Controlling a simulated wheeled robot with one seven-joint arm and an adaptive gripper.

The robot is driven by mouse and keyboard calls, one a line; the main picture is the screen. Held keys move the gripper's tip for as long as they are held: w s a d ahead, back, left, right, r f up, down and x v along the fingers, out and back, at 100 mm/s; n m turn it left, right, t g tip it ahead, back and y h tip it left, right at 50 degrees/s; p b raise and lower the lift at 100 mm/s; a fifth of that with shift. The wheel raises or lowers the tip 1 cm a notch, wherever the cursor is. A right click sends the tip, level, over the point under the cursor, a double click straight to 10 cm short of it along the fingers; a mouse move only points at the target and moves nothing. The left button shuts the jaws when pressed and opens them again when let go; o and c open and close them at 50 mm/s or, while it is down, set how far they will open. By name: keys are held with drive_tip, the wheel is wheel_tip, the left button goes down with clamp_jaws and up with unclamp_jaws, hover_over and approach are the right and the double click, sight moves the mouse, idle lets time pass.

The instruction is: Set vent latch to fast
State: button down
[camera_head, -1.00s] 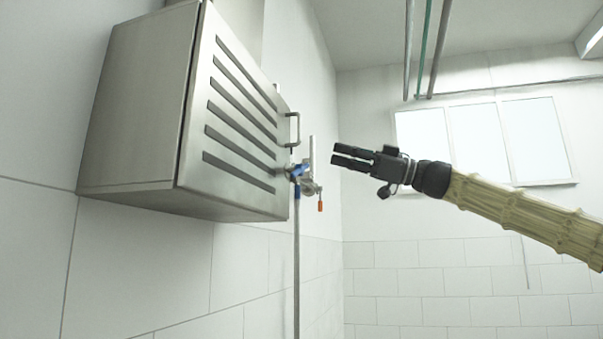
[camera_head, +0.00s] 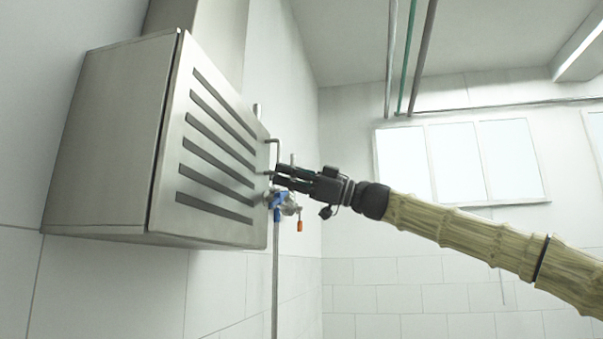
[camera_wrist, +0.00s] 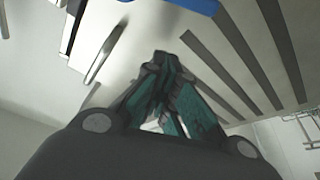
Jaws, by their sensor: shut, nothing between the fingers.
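A steel wall cabinet (camera_head: 110,145) has a slotted vent door (camera_head: 205,150). A bar handle (camera_head: 277,152) stands at the door's right edge; it also shows in the wrist view (camera_wrist: 103,52). My gripper (camera_head: 277,177) is shut and empty, its tips just below the handle at the door's edge. In the wrist view my gripper (camera_wrist: 160,62) points at the door face, between the handle and the slots; I cannot tell whether it touches. A small fitting (camera_head: 267,173) sits at the door edge by the tips, partly hidden. I cannot make out which part is the latch or its setting.
A blue-bodied valve (camera_head: 277,198) with an orange-tipped lever (camera_head: 299,225) stands just below my gripper. A vertical pipe (camera_head: 275,285) runs down from it. Thin pipes (camera_head: 407,60) hang near the window (camera_head: 460,160). The space right of the cabinet and below my arm is open.

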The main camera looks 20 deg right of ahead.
drive_tip(key=f, duration=0.1)
drive_tip(key=w+f+p, duration=0.1)
drive_tip(key=f+p, duration=0.1)
drive_tip(key=shift+w+f, duration=0.15)
drive_tip(key=shift+w, duration=0.2)
drive_tip(key=shift+d+f+b, duration=0.2)
drive_tip(key=shift+f+b, duration=0.05)
drive_tip(key=shift+b, duration=0.05)
drive_tip(key=shift+a+n+b, duration=0.15)
drive_tip(key=shift+n+b, duration=0.25)
drive_tip(key=shift+b, duration=0.05)
